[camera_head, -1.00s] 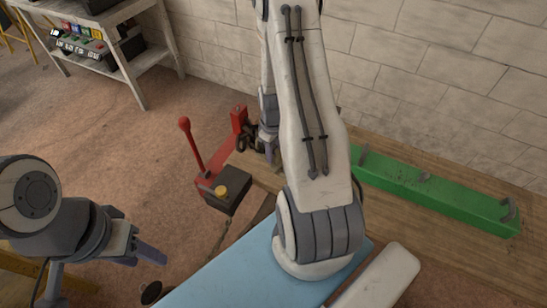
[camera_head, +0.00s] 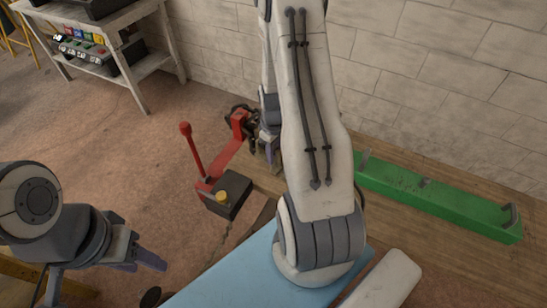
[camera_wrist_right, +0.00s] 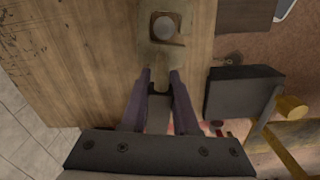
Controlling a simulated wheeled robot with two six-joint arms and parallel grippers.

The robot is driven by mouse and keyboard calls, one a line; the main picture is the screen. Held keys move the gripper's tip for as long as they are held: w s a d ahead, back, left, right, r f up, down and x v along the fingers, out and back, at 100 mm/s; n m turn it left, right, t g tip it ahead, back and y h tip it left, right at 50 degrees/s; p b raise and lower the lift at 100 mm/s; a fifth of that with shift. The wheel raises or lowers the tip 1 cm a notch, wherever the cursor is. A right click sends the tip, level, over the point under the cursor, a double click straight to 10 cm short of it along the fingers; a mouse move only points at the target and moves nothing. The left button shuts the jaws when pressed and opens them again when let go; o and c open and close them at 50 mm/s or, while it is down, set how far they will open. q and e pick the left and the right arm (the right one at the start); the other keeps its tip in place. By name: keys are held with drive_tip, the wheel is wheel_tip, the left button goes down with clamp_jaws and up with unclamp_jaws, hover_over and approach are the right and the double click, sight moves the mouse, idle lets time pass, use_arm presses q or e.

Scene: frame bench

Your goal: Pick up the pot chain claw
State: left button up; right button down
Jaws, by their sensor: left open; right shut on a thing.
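My right arm reaches down across the middle of the head view, and its gripper (camera_head: 268,148) is low over the far end of the wooden bench. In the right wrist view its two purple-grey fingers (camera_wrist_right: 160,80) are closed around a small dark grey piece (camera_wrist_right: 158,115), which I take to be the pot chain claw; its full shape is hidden. Black looped parts (camera_head: 236,108) show beside the red block near this gripper; I cannot tell whether they join the held piece. My left gripper (camera_head: 150,262) is open and empty at the lower left, over the floor.
A red lever frame (camera_head: 192,150) and a dark box with a yellow button (camera_head: 222,197) stand at the bench's left edge. A long green box (camera_head: 440,195) lies along the back. A plate with a round disc (camera_wrist_right: 165,28) shows on the wood (camera_wrist_right: 90,70).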

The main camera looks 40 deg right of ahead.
drive_tip(key=r, duration=0.2)
drive_tip(key=shift+s+d+r, duration=0.25)
drive_tip(key=shift+r, duration=0.05)
drive_tip(key=s+d+r, duration=0.2)
drive_tip(key=s+r, duration=0.1)
drive_tip(key=s, duration=0.2)
drive_tip(key=s+d+r+b, duration=0.1)
drive_tip(key=s+d+r, duration=0.1)
drive_tip(key=s, duration=0.3)
drive_tip(key=shift+d+r, duration=0.4)
drive_tip(key=shift+r, duration=0.35)
drive_tip(key=shift+w+a, duration=0.1)
